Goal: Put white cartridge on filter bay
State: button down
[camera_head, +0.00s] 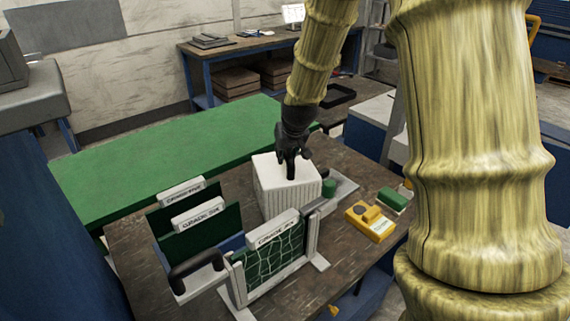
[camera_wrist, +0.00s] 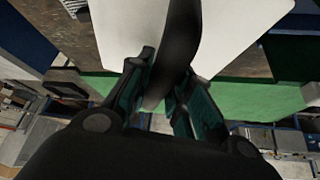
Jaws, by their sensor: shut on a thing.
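The white cartridge (camera_head: 285,192) is a pleated white block at the middle of the brown workbench. A dark handle rises from its top. My gripper (camera_head: 291,160) comes down from above and is shut on that handle. In the wrist view, the cartridge's white top (camera_wrist: 115,30) lies beyond the fingers, and the black handle (camera_wrist: 180,45) runs between them. Whether the cartridge's underside touches anything is hidden. A grey frame (camera_head: 312,232) holding a green mesh panel (camera_head: 275,258) stands just in front. No part is clearly marked as the filter bay.
A rack with labelled cards (camera_head: 197,213) and a black handle (camera_head: 196,270) stands to the left. A yellow device (camera_head: 370,222) and a green-and-white block (camera_head: 394,200) lie to the right. A green-topped table (camera_head: 150,165) adjoins behind. Bare bench shows at front left.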

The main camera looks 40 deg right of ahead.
aim_at(285, 166)
jog(key=shift+f, duration=0.35)
jog(key=shift+f+p, duration=0.6)
jog(key=shift+f, duration=1.1)
jog(key=c, duration=1.7)
grip_release()
jog(key=shift+f, duration=0.2)
jog(key=o, duration=0.4)
jog(key=shift+s, duration=0.1)
jog(key=shift+r, duration=0.1)
jog(key=shift+r, duration=0.1)
